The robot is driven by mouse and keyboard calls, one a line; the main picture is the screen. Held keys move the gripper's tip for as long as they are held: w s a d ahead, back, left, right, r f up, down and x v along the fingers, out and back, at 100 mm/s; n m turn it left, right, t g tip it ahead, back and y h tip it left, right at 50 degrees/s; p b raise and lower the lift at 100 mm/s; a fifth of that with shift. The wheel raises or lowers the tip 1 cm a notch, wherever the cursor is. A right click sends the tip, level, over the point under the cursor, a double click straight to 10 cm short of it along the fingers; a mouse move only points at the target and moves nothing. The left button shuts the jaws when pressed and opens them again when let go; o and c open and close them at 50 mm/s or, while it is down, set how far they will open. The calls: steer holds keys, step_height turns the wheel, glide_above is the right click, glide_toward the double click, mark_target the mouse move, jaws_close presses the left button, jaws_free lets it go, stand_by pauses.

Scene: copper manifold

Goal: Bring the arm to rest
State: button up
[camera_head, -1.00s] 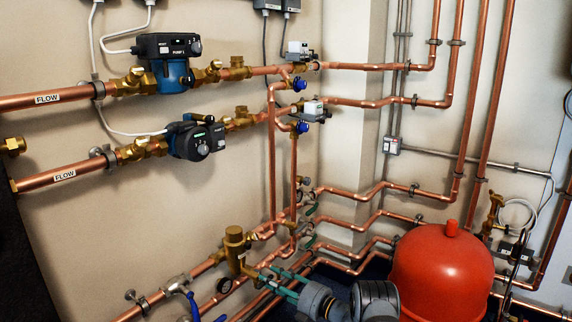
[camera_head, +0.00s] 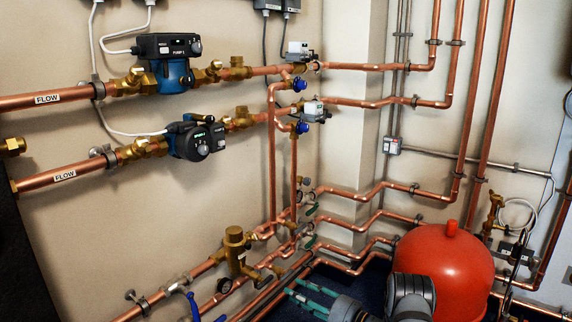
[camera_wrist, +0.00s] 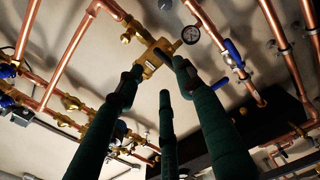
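My gripper (camera_head: 294,288) is low in the head view, its teal fingers pointing left toward the brass manifold fitting (camera_head: 235,250) and the pipes by the wall. In the wrist view my gripper (camera_wrist: 160,77) shows three dark green fingers standing apart with nothing between them. Behind the fingertips are the brass fitting (camera_wrist: 154,58) and a round gauge (camera_wrist: 191,35). The fingers look clear of the fitting in the head view; the wrist view does not show the depth between them.
A red tank (camera_head: 443,265) stands close to the right of my arm. Copper pipes (camera_head: 350,268) run along the wall behind. Blue-handled valves (camera_head: 193,300) sit at lower left. Two pumps (camera_head: 170,65) are on the upper left pipes. The dark floor shows little free room.

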mark_target(271, 279)
steer(key=x, duration=1)
steer(key=shift+s, duration=0.1)
steer(key=n, duration=0.3)
steer(key=r+n+b, duration=0.1)
steer(key=n, duration=0.2)
steer(key=shift+s, duration=0.25)
